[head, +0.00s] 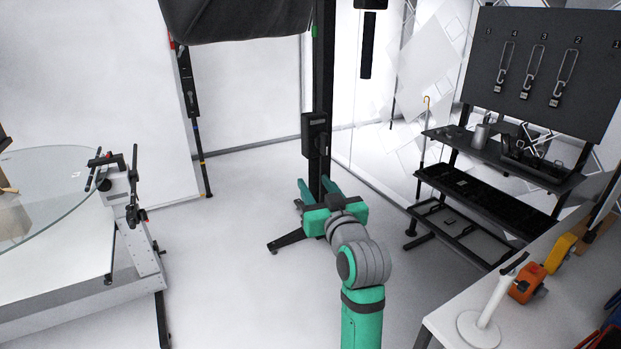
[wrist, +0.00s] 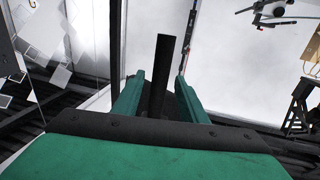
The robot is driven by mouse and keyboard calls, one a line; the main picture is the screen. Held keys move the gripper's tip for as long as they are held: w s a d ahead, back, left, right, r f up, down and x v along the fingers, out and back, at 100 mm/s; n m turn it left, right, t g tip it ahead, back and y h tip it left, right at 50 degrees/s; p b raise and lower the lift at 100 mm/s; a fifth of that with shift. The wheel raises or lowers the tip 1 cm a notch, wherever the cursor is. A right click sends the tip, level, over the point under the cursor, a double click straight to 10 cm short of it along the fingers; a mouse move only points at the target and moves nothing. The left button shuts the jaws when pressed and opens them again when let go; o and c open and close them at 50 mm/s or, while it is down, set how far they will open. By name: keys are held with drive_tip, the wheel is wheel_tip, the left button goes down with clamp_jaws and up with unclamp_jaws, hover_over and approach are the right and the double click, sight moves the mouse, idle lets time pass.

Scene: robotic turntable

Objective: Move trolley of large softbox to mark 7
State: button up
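The large softbox (head: 235,18) is a black hood at the top of the head view, cut off by the frame edge. Its black post (head: 321,85) runs down to a trolley with dark low legs (head: 288,239) on the floor. My green gripper (head: 316,190) is at the lower post, with its fingers apart. In the wrist view, the post (wrist: 161,75) stands between the fingers of my gripper (wrist: 160,98), with gaps visible on both sides. My gripper hides part of the trolley base. No mark 7 can be made out on the floor.
A glass turntable (head: 45,195) with a grey frame stands at left. A thin black stand (head: 190,95) is at the back wall. A black shelf rack (head: 490,195) and a white table (head: 500,300) are at right. The floor left of the trolley is clear.

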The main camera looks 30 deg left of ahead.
drive_tip(key=v, duration=0.5)
idle(0.4)
drive_tip(key=shift+d+f, duration=0.1)
drive_tip(key=shift+f, duration=0.3)
drive_tip(key=s+d+f+m+t+h, duration=0.1)
drive_tip(key=d+f+m+t+h, duration=0.2)
drive_tip(key=f, duration=0.6)
drive_tip(key=s+d+f+m+h, duration=0.1)
drive_tip(key=s+d+f+m, duration=0.15)
drive_tip(key=d+f, duration=0.45)
drive_tip(key=s+d+f+m+h, duration=0.2)
drive_tip(key=s+d+f, duration=0.1)
drive_tip(key=s+f, duration=0.3)
drive_tip(key=s+d+f+m+h, duration=0.2)
drive_tip(key=s+d+f+h, duration=0.15)
drive_tip(key=f, duration=0.55)
drive_tip(key=s+d+f+h, duration=0.1)
drive_tip(key=s+d+f, duration=0.2)
drive_tip(key=s, duration=0.4)
drive_tip(key=s+d+f+h, duration=0.1)
drive_tip(key=s+d+f, duration=0.25)
drive_tip(key=s, duration=0.45)
drive_tip(key=s+d+r, duration=0.1)
drive_tip(key=s, duration=0.6)
drive_tip(key=s+d+r+h, duration=0.1)
drive_tip(key=s+d, duration=0.1)
drive_tip(key=s, duration=0.5)
drive_tip(key=shift+s+d+r, duration=0.2)
drive_tip(key=shift+s+d, duration=0.1)
drive_tip(key=shift+s, duration=0.05)
